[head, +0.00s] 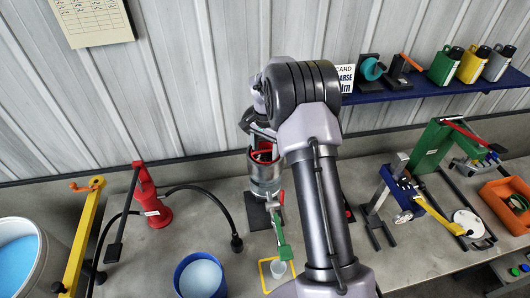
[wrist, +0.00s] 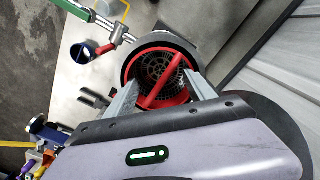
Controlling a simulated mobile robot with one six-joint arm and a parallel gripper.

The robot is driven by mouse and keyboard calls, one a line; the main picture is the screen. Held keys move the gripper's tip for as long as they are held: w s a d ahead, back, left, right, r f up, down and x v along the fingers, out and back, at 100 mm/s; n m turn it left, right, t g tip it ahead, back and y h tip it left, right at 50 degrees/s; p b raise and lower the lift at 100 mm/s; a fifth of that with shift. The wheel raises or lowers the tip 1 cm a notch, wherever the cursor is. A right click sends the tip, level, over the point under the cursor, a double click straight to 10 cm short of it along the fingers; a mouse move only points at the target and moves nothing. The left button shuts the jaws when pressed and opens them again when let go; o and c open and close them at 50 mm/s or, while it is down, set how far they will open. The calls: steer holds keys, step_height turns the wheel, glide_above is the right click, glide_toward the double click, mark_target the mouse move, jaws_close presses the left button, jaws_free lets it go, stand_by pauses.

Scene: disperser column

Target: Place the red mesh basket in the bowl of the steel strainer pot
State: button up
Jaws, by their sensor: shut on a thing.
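The red mesh basket (wrist: 158,68) has a red rim, a dark perforated floor and a red bar across its top. The steel strainer pot (head: 265,178) stands upright on a dark base near the wall. The basket's red rim (head: 263,155) shows at the pot's mouth, below my gripper (head: 260,140). In the wrist view the pot's steel rim (wrist: 184,36) shows around part of the basket. I cannot tell how deep the basket sits, as my arm and fingers hide part of it.
A blue tub (head: 201,276) and a red pump (head: 155,208) with a black hose are left. A blue shelf (head: 430,88) and a blue-and-yellow press (head: 402,195) are right.

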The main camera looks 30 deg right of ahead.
steer(key=shift+f, duration=0.55)
steer(key=shift+f, duration=0.2)
steer(key=o, duration=1.1)
steer(key=shift+r, duration=0.1)
